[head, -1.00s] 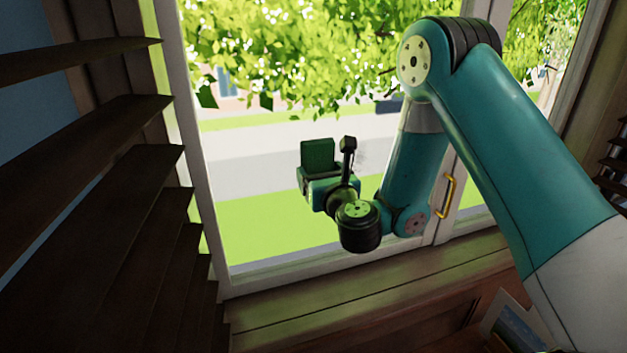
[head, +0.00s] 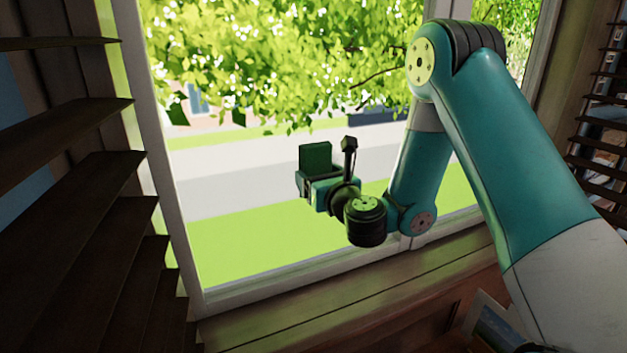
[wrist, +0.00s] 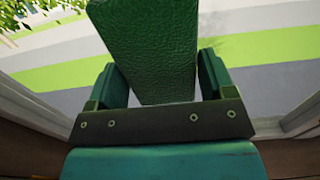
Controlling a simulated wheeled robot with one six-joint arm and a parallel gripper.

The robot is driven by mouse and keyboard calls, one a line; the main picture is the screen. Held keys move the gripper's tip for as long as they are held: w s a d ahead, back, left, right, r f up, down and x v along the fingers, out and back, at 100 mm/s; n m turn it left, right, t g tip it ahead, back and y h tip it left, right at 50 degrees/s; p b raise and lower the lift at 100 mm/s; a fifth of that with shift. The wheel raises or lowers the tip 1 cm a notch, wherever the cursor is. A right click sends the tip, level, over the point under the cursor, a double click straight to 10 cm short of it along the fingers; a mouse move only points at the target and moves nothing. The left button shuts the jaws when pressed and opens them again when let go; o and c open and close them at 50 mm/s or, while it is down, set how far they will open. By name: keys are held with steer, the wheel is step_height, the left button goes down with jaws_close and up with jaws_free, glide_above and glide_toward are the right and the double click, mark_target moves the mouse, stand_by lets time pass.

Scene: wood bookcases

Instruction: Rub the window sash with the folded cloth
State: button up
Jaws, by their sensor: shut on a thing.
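The folded cloth is a dark green textured block (head: 315,157), also large in the wrist view (wrist: 150,45). My gripper (head: 318,175) is shut on it, with one finger on each side in the wrist view (wrist: 165,85). The cloth stands up out of the jaws, in front of the window. The window sash is a pale frame around the glass; its left upright (head: 160,170) and bottom rail (head: 270,287) show in the head view. The cloth appears over the glass area, right of the left upright. I cannot tell whether it touches the pane.
Dark slatted shutters stand at the left (head: 95,200) and right (head: 597,130). A wooden sill (head: 300,312) runs below the window. A framed picture (head: 490,325) stands at the lower right, near my arm. Trees and a street lie outside.

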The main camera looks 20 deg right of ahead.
mark_target(281, 177)
steer(key=d, duration=0.7)
steer(key=shift+b, duration=0.4)
steer(key=shift+a+r+p, duration=0.15)
steer(key=shift+a+p, duration=1.7)
steer(key=shift+a, duration=5.45)
